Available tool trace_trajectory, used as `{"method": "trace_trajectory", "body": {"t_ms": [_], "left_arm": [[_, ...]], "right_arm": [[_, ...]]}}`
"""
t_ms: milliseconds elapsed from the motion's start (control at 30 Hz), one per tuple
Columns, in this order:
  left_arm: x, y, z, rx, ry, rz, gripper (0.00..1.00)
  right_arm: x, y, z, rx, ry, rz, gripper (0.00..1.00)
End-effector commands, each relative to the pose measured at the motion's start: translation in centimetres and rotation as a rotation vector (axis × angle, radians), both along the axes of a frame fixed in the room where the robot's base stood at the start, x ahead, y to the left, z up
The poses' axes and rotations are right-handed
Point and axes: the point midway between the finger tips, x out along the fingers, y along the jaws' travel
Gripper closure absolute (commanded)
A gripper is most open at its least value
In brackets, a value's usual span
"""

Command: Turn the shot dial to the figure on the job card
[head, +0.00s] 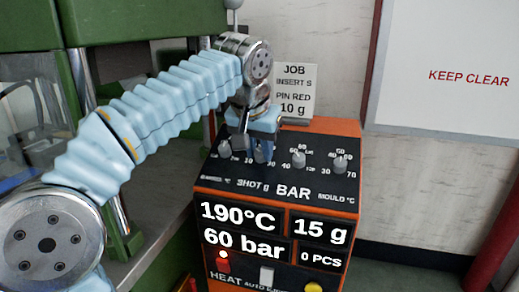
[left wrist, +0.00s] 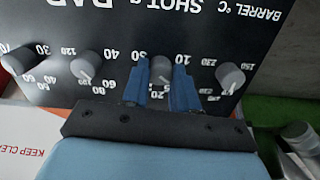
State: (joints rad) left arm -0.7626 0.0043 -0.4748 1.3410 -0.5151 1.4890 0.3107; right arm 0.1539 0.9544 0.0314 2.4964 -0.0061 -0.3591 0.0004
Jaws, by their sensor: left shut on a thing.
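The job card (head: 294,90) behind the panel reads INSERT S, PIN RED, 10 g. My left gripper (head: 257,150) reaches down to the sloping control panel (head: 222,176) and is shut on the shot dial. In the head view the fingers mostly hide this dial. The shot display (head: 319,231) reads 15 g. My right gripper is not in view.
The barrel dial (head: 225,149) stands to the left of the gripper; the bar dial (head: 298,159) and mould dial (head: 340,164) stand to its right. Other displays (head: 242,232) read 190°C, 60 bar and 0 PCS. A red switch (head: 223,263) and yellow button (head: 313,287) are below.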

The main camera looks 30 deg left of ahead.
Motion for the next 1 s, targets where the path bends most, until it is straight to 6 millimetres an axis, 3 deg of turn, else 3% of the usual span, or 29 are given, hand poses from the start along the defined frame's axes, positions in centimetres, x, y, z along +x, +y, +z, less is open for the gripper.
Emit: {"method": "trace_trajectory", "body": {"t_ms": [500,1000], "left_arm": [[-0.03,0.08,-0.02,-0.148,-0.036,0.305,1.00],[-0.04,0.05,0.02,-0.179,-0.044,0.367,1.00]], "right_arm": [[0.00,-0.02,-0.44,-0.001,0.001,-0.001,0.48],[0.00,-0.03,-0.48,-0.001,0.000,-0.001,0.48]]}}
